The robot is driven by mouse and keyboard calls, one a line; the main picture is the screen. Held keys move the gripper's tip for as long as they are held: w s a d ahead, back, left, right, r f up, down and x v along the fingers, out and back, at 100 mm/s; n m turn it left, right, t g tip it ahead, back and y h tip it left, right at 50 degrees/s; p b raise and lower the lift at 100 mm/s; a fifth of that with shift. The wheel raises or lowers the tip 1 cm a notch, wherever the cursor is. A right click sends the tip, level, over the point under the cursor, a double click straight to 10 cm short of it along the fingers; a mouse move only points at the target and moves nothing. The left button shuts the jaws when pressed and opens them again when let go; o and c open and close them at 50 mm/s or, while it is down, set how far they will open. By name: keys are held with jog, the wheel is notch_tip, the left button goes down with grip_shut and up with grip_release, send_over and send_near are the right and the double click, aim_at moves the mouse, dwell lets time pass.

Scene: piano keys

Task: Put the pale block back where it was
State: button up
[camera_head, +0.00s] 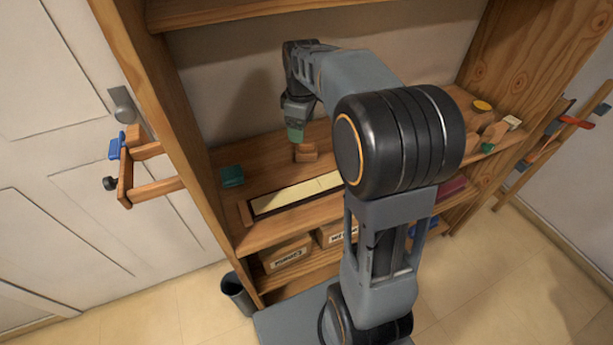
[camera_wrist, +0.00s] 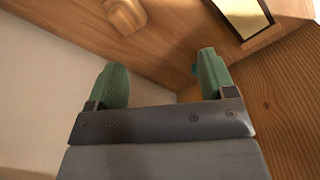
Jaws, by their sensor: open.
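My gripper (camera_head: 295,132) hangs over the back of the shelf board in the head view. In the wrist view its two green fingers (camera_wrist: 161,64) are wide apart with nothing held between them. A brown wooden piece (camera_head: 306,152) sits on the board close below the gripper in the head view; a similar piece (camera_wrist: 126,15) shows at the top of the wrist view, beyond the fingers. A small pale block (camera_head: 513,122) lies at the right end of the shelf; I cannot tell whether it is the task's block. The pale key strip (camera_head: 298,197) lies in its wooden frame along the front.
A teal block (camera_head: 231,176) sits at the shelf's left end. A yellow disc (camera_head: 481,105) and other small pieces crowd the right end. The shelf's left upright (camera_head: 178,105) and back wall bound the space. Labelled boxes (camera_head: 287,254) stand below. My arm hides part of the shelf.

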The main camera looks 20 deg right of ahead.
jog(key=s+a+f+m+t, duration=0.1)
jog(key=s+a+f+m, duration=0.1)
jog(key=s, duration=0.7)
jog(key=s+a+f+m+t, duration=0.1)
jog(key=s+a+m, duration=0.4)
jog(key=s+m, duration=0.2)
jog(key=shift+s+f+m+t, duration=0.3)
jog(key=shift+s+f, duration=0.05)
jog(key=shift+s, duration=0.9)
jog(key=shift+d+r+p, duration=0.1)
jog(key=shift+r+p, duration=0.35)
jog(key=shift+r, duration=0.05)
